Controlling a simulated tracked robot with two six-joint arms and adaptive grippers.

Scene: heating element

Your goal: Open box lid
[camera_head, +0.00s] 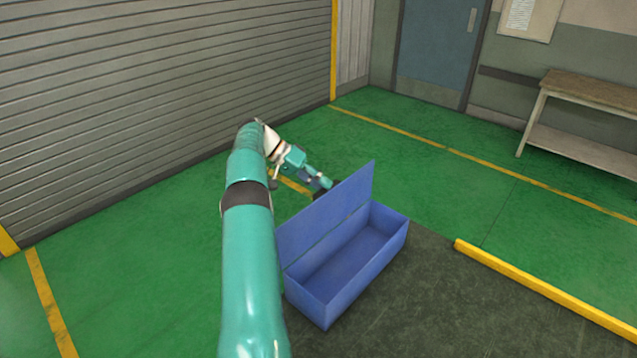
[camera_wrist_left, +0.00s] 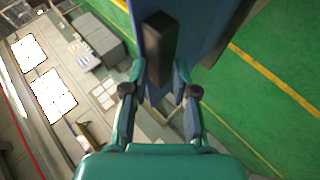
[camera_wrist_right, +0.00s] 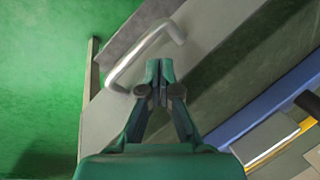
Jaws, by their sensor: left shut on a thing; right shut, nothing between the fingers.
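The blue box (camera_head: 322,305) stands on the floor with its lid (camera_head: 345,200) up, roughly upright along the box's left long side. The box's inside is in view and looks empty. My left gripper (camera_head: 325,189) is at the outer face of the lid, near its top edge. In the left wrist view, my left gripper (camera_wrist_left: 160,88) is shut on a dark handle (camera_wrist_left: 161,45) on the blue lid (camera_wrist_left: 198,25). My right gripper (camera_wrist_right: 159,75) is shut and empty in the right wrist view; the head view does not show it.
In the right wrist view a metal bar handle (camera_wrist_right: 145,52) on a grey surface lies just beyond my right fingertips. A yellow floor rail (camera_head: 540,292) is right of the box. A bench (camera_head: 590,95) stands at the back right. The green floor around is mostly clear.

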